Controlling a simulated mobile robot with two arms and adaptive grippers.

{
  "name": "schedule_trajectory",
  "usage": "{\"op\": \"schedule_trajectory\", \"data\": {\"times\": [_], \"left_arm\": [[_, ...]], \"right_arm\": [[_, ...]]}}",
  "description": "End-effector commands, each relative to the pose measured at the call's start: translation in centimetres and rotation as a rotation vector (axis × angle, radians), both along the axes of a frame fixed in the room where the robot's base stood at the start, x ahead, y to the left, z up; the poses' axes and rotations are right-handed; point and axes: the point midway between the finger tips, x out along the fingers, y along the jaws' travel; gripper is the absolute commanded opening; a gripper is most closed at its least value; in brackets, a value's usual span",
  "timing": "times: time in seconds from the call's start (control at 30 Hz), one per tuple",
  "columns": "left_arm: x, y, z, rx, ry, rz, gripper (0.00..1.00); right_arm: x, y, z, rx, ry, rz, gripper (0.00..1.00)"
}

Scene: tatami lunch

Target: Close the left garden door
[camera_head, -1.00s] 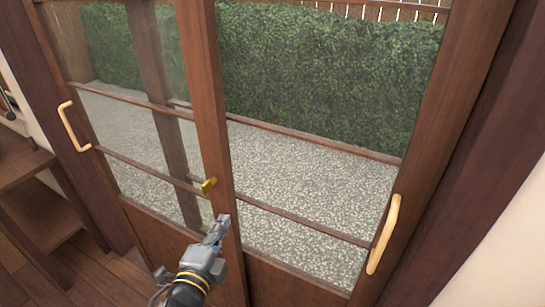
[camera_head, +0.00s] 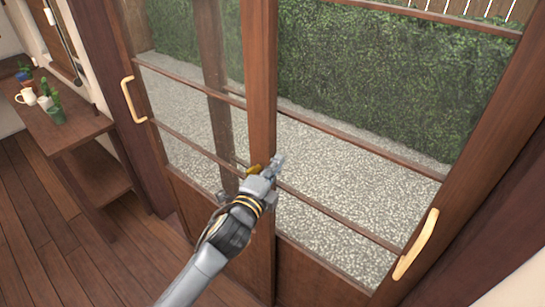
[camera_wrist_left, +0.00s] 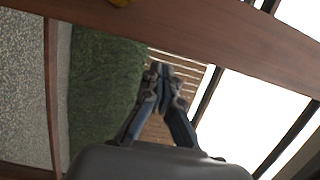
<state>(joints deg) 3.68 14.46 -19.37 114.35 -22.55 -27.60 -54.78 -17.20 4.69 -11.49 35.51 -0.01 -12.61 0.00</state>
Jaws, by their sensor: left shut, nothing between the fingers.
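The left garden door (camera_head: 262,90) is a brown wooden frame with glass panes and a pale handle (camera_head: 133,100) at its left side. A dark upright post (camera_head: 212,80) shows through its glass. A small brass latch (camera_head: 253,169) sits on its right stile, partly hidden by my gripper. My left gripper (camera_head: 278,160) is shut and empty, in front of that stile beside the latch; I cannot tell whether it touches. In the left wrist view the shut fingers (camera_wrist_left: 160,72) point toward a wooden stile (camera_wrist_left: 215,35). My right gripper is not in view.
The right garden door has a pale handle (camera_head: 417,245) at its right side. Gravel (camera_head: 345,185) and a green hedge (camera_head: 390,80) lie beyond the glass. A wooden shelf (camera_head: 75,130) with potted plants and a white pitcher stands at left. The floor (camera_head: 95,265) in front is clear.

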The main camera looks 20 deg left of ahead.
Motion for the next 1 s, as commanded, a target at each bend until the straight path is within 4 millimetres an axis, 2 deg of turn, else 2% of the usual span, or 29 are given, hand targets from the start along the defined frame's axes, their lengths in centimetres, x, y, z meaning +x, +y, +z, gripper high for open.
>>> {"op": "schedule_trajectory", "data": {"times": [0.13,0.53,0.67,0.87,1.0], "left_arm": [[0.4,0.9,0.0,0.000,0.001,0.000,0.00],[0.4,1.2,-0.1,-0.001,0.001,0.000,0.00],[0.7,1.9,0.0,0.001,0.001,0.001,0.00],[2.2,5.4,0.1,0.008,0.001,0.008,0.00],[3.7,9.3,0.3,0.011,-0.002,0.012,0.00]], "right_arm": [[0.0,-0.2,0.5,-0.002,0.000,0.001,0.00],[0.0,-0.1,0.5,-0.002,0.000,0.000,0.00],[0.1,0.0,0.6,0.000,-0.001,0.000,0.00],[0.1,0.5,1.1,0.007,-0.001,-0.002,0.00],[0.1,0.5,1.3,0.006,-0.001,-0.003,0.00]]}}
